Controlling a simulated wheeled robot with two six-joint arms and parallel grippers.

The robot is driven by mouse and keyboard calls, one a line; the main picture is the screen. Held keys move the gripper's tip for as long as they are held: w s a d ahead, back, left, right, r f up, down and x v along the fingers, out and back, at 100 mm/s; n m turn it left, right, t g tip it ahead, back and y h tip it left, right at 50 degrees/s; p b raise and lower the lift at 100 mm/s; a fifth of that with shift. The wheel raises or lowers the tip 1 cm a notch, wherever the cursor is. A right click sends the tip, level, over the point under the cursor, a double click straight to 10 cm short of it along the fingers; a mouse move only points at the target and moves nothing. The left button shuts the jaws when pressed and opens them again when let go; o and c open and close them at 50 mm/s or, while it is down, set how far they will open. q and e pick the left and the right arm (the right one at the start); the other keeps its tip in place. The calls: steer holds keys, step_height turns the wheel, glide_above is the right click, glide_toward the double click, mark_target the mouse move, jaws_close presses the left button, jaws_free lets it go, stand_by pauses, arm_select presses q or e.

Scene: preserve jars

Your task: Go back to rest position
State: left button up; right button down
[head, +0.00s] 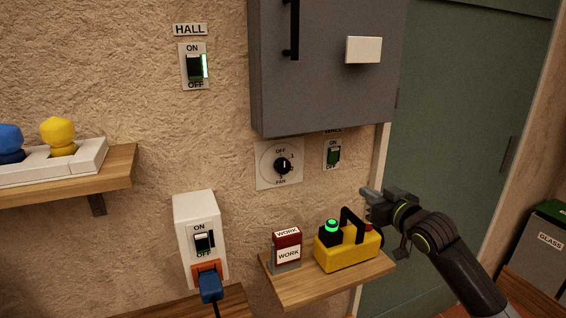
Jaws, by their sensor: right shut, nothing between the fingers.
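My right gripper (368,203) is at the right of the head view. Its arm comes in from the lower right. The gripper is shut and empty, with its tips pointing left. In the picture it lies just above and right of a yellow box (347,252) with a black handle, a glowing green button and a red part. I cannot tell whether the gripper touches this box. My left gripper is not in view.
The yellow box and a red-and-white WORK block (287,250) stand on a small wooden shelf (305,289). A grey cabinet (325,85) hangs above. The HALL switch (194,67) and fan dial (280,165) are on the wall. A green door (450,130) is behind my arm.

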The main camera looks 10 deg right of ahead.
steer(key=s+a+f+g+h, duration=0.1)
steer(key=s+a+f+g, duration=0.15)
steer(key=s+f, duration=0.7)
steer(key=s+a+f+g+h, duration=0.15)
steer(key=s+f+g, duration=0.35)
steer(key=f, duration=0.7)
steer(key=s+a+f+m+g+h, duration=0.1)
steer(key=s+f+g, duration=0.25)
steer(key=s, duration=0.95)
steer(key=s+a+f+m+g+h, duration=0.15)
steer(key=s+f, duration=0.35)
steer(key=s, duration=0.8)
step_height(320, 180, down, 24)
steer(key=d+g+y, duration=0.1)
steer(key=d+g, duration=0.1)
steer(key=s+a+f+g, duration=0.1)
steer(key=s+f, duration=1.4)
steer(key=f, duration=0.1)
steer(key=shift+a+f+y, duration=0.25)
steer(key=shift+f+y, duration=0.05)
steer(key=shift+f, duration=0.05)
steer(key=shift+n, duration=0.25)
